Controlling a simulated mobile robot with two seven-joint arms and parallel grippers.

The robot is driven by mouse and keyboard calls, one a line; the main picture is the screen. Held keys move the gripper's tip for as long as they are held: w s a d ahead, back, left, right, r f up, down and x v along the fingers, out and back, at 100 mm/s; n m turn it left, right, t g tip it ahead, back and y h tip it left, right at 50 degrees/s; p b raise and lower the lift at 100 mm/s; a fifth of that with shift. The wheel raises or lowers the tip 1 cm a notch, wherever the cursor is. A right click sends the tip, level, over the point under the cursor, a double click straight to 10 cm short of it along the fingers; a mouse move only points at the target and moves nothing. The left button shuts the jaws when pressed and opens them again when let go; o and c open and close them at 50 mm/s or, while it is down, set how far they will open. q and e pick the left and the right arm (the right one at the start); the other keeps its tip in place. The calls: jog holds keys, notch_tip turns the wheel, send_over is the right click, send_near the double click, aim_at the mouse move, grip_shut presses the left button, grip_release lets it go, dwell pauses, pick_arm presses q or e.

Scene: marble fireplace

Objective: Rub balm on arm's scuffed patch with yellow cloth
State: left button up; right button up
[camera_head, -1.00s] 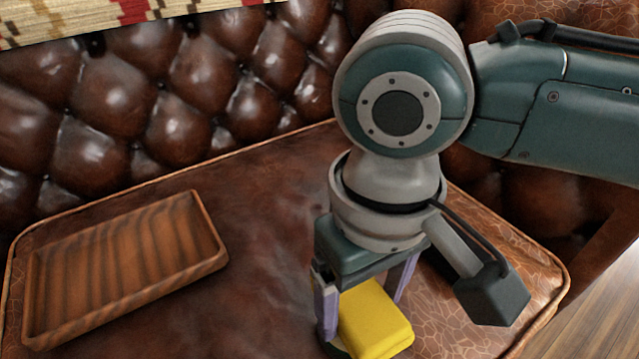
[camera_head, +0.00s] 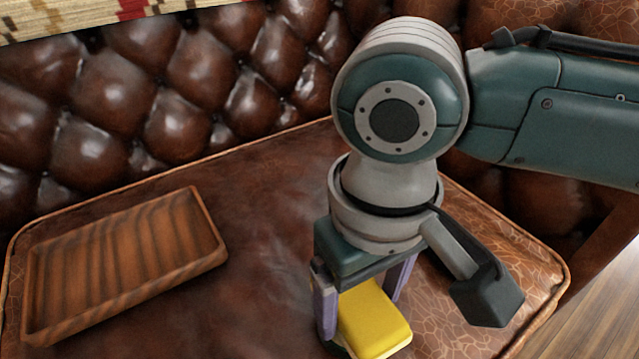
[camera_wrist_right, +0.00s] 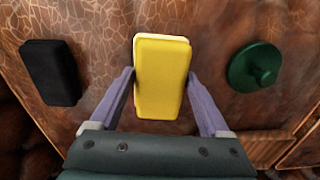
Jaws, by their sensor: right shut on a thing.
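A yellow cloth (camera_head: 374,319), a thick pad with a cream underside, is between the fingers of my right gripper (camera_head: 360,315), which is shut on it. In the right wrist view the cloth (camera_wrist_right: 163,75) sits upright between the two purple fingers of the gripper (camera_wrist_right: 161,80), over brown leather. Cracked, pale-lined leather (camera_head: 445,308) shows right of the gripper; I cannot tell the scuffed patch's exact bounds. A round green knobbed object (camera_wrist_right: 257,68), perhaps the balm or its lid, lies to the right in the wrist view. My left gripper is not in view.
A striped wooden tray (camera_head: 120,262) rests empty on the seat at left; its edge shows in the wrist view (camera_wrist_right: 265,147). A black pad (camera_wrist_right: 50,73) lies left of the cloth. The tufted backrest (camera_head: 185,95) rises behind. Leather between tray and gripper is clear.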

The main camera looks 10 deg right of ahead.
aim_at(362, 301)
jog(key=shift+p, duration=0.35)
dwell(0.7)
jog(key=shift+d+f, duration=0.15)
dwell(0.9)
notch_tip(362, 301, up, 4)
jog(key=p, duration=0.5)
jog(key=shift+p, duration=0.3)
notch_tip(362, 301, up, 3)
jog(key=p, duration=0.4)
jog(key=shift+r, duration=0.2)
jog(key=shift+f, duration=0.1)
